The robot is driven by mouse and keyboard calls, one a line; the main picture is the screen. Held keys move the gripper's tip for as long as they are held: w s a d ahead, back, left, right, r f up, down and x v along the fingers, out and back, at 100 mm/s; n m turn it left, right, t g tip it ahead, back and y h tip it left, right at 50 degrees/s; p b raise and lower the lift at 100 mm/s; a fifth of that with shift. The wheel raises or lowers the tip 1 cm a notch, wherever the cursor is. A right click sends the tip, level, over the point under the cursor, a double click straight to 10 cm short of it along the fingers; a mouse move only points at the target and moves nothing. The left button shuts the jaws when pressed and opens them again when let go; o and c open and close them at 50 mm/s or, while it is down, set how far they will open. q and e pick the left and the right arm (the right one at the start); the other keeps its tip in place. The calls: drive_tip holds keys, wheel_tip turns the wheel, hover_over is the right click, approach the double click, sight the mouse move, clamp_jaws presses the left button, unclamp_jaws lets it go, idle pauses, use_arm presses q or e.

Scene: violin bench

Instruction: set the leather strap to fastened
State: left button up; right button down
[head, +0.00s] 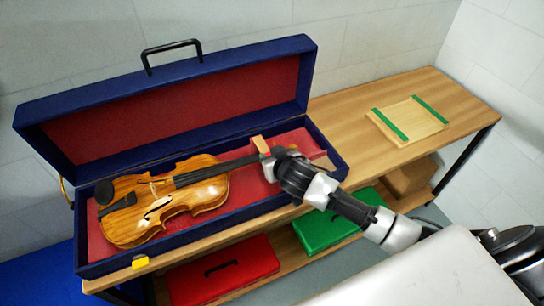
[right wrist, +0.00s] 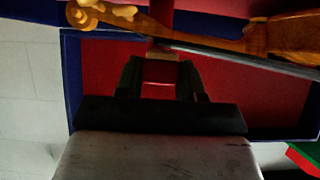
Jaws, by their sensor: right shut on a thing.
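The leather strap (head: 260,145) shows as a small tan and red piece at the violin's neck, inside the open blue case. In the right wrist view the strap (right wrist: 163,54) is a red band with a tan part, between my fingers and crossing the neck. My right gripper (head: 270,165) is shut on it; the wrist view shows the two dark fingers (right wrist: 159,78) at either side. The gripper hides much of the strap in the head view, and I cannot tell how its end sits. The violin (head: 165,205) lies in the case. My left gripper is not in view.
The blue case (head: 200,245) has a red lining, its lid raised at the back, and a yellow latch (head: 140,262) in front. A wooden board with green strips (head: 410,120) lies on the bench at right. Red (head: 225,270) and green (head: 325,230) boxes sit on the shelf below.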

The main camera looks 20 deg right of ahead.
drive_tip(key=shift+s+f, duration=0.2)
drive_tip(key=shift+f, duration=0.25)
drive_tip(key=c, duration=0.9)
unclamp_jaws()
drive_tip(key=shift+o, duration=1.1)
drive_tip(key=shift+w+r, duration=0.15)
drive_tip(key=shift+r, duration=0.05)
drive_tip(key=v, duration=1)
drive_tip(key=shift+s+r, duration=0.3)
